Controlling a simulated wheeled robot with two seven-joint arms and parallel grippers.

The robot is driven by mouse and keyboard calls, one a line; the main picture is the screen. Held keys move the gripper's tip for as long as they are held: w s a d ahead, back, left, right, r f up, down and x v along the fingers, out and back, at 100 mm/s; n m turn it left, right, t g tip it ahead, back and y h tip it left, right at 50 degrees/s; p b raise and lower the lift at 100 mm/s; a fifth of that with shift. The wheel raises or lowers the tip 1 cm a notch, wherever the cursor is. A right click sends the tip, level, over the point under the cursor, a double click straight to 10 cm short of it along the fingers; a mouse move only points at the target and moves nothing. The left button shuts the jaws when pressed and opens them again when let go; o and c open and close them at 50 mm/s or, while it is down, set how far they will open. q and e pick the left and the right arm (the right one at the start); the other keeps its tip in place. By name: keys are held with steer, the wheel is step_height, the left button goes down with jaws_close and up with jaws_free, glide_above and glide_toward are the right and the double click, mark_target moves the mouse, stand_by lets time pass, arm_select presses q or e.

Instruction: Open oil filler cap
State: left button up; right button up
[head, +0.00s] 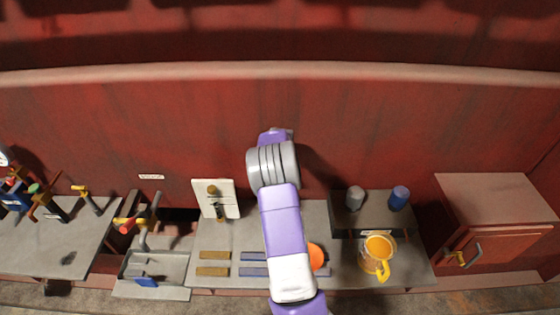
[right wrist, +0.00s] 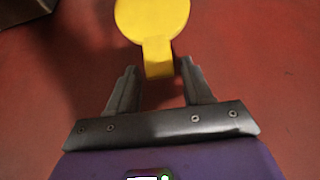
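A yellow cap (right wrist: 152,22), a round disc with a short block-like tab (right wrist: 158,58), shows at the top middle of the right wrist view against a red surface. My right gripper (right wrist: 158,72) is open. Its two grey fingers point at the cap, with the tab between or just beyond the fingertips and a visible gap on each side. In the head view my right arm rises up the middle, and its fingers and this cap are hidden there. My left gripper is in neither view.
A yellow-rimmed jug (head: 382,268) stands right of my arm, by an orange round thing (head: 316,256). A grey and a blue cylinder (head: 399,197) stand behind it. A red cabinet (head: 497,245) is at right. A white switch panel (head: 227,197) and valve handles (head: 90,200) are left.

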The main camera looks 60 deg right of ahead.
steer(key=shift+a+f, duration=0.1)
steer(key=shift+a, duration=0.05)
steer(key=v, duration=0.7)
steer(key=shift+s+r, duration=0.1)
steer(key=shift+r, duration=0.15)
stand_by(0.4)
